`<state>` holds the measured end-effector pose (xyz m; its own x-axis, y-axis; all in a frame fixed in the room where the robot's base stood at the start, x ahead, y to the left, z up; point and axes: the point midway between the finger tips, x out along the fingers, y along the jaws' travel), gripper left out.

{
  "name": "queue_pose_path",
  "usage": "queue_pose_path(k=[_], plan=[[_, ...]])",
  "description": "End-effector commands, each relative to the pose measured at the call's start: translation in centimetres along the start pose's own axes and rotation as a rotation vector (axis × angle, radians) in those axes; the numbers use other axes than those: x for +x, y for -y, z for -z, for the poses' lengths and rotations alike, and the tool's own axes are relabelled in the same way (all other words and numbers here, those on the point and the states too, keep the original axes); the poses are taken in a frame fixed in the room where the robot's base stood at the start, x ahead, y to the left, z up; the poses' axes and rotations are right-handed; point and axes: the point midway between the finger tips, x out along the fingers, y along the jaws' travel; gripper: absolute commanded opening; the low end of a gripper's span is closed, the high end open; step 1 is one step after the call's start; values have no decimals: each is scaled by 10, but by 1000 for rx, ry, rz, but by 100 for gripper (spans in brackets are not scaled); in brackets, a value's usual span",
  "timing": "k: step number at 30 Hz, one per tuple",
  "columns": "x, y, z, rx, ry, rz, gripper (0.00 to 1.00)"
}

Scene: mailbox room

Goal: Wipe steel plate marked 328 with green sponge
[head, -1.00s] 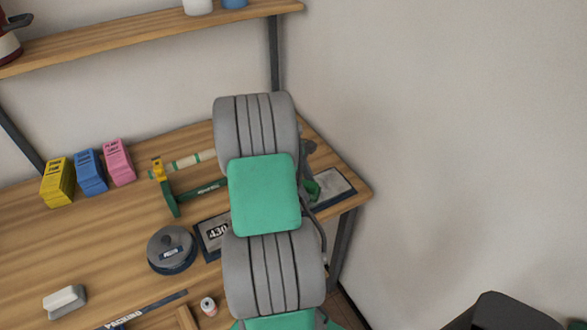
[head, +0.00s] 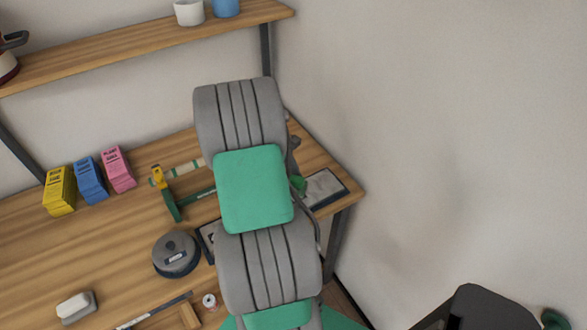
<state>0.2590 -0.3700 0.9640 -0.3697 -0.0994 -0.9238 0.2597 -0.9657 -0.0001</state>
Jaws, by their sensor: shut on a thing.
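A steel plate with a dark frame (head: 326,190) lies at the right end of the wooden bench; no number is readable on its visible part. A second dark-framed plate (head: 206,236) is mostly covered by my arm, and its marking cannot be read now. A small piece of the green sponge (head: 299,185) shows at the left edge of the right plate. My gripper (head: 296,160) is mostly hidden behind my arm, shut on the sponge. Whether the sponge touches the plate cannot be told.
A grey round tin (head: 176,254), a green and yellow tool (head: 170,195), a white-topped block (head: 76,307) and a small roll (head: 209,301) lie on the bench. Yellow, blue and pink boxes (head: 90,180) stand at the back left. A wall closes the right side.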

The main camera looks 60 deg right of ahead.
Motion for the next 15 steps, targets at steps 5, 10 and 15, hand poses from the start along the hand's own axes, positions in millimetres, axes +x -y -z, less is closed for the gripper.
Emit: queue_pose_path(k=[5,10,15], plan=[[-18,1,-5,-4,0,-2,18],[-23,1,-6,-7,0,-2,18],[-22,1,-6,-7,0,-3,18]])
